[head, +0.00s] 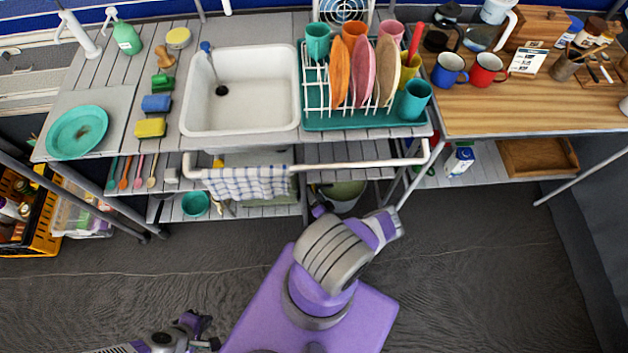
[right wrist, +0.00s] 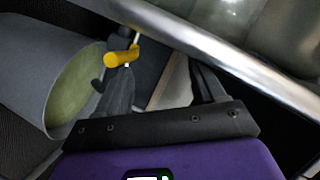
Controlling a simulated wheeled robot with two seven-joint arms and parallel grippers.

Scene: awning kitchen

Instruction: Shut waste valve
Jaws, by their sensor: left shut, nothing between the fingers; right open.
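The waste valve's yellow handle (right wrist: 122,57) shows in the right wrist view, on dark fittings beside the mouth of a grey bucket. In the head view I cannot make out the valve under the sink (head: 243,90). My right gripper (right wrist: 162,66) is open. The yellow handle is near its left fingertip; I cannot tell whether they touch. In the head view the right gripper (head: 322,208) is small and partly hidden by my arm, below the counter's front rail. My left gripper (head: 207,333) is shut and empty, low at the bottom left, far from the sink.
The grey bucket (right wrist: 62,100) with a greenish inside stands left of the valve; it also shows under the counter (head: 345,193). A metal rail (right wrist: 225,55) crosses above my right gripper. A checked towel (head: 245,183) hangs from the front rail. The floor in front is clear.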

